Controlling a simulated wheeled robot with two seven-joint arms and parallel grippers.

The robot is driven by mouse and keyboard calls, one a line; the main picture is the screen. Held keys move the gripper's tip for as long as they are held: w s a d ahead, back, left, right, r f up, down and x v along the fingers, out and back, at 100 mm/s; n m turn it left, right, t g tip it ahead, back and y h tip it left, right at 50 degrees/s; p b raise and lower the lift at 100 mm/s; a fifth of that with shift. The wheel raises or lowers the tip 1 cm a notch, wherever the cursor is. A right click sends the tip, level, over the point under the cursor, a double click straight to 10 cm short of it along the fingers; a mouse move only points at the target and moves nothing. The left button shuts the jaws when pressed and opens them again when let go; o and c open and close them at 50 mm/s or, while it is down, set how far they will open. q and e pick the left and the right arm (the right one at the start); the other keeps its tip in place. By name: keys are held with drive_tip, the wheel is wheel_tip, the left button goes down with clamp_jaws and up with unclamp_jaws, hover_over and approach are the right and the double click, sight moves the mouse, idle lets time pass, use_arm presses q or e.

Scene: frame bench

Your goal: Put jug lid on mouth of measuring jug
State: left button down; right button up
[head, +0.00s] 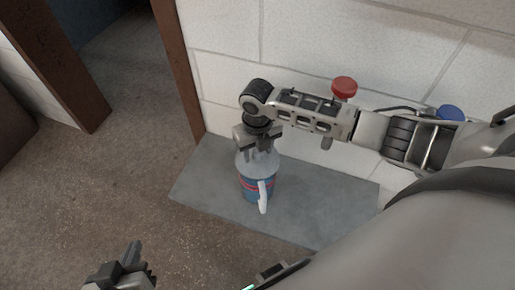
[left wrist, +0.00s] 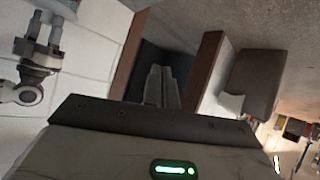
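The measuring jug (head: 257,188) stands upright on the grey slab, blue below with red bands, a pale upper part and a white handle towards me. My right gripper (head: 258,146) points down right over the jug's mouth and hides it. I cannot make out the jug lid; it may be hidden by that gripper, and I cannot tell how far its fingers are apart. My left gripper (head: 138,268) is low at the left, away from the jug. In the left wrist view its fingers (left wrist: 162,87) lie close together with nothing seen between them.
The grey slab (head: 325,207) lies against a white block wall (head: 225,60). A red knob (head: 344,87) and a blue knob (head: 451,114) show behind my right arm. A brown door frame (head: 178,65) stands at the left. The floor (head: 110,180) left of the slab is clear.

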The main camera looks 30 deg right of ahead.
drive_tip(key=shift+r, duration=0.1)
wheel_tip(320, 180, up, 12)
drive_tip(key=p, duration=0.2)
drive_tip(key=s+a+f+m+t+y, duration=0.45)
drive_tip(key=a+f+m, duration=0.25)
drive_tip(key=a+m, duration=0.55)
drive_tip(key=s+d+m+t, duration=0.2)
drive_tip(key=s+m+t, duration=0.1)
drive_tip(key=m, duration=0.7)
drive_tip(key=s+d+m+t, duration=0.3)
drive_tip(key=s+m, duration=0.2)
drive_tip(key=m, duration=0.5)
drive_tip(key=shift+s+d+r+m+h, duration=0.25)
drive_tip(key=shift+r+m+h, duration=0.1)
drive_tip(key=shift+r+h, duration=0.1)
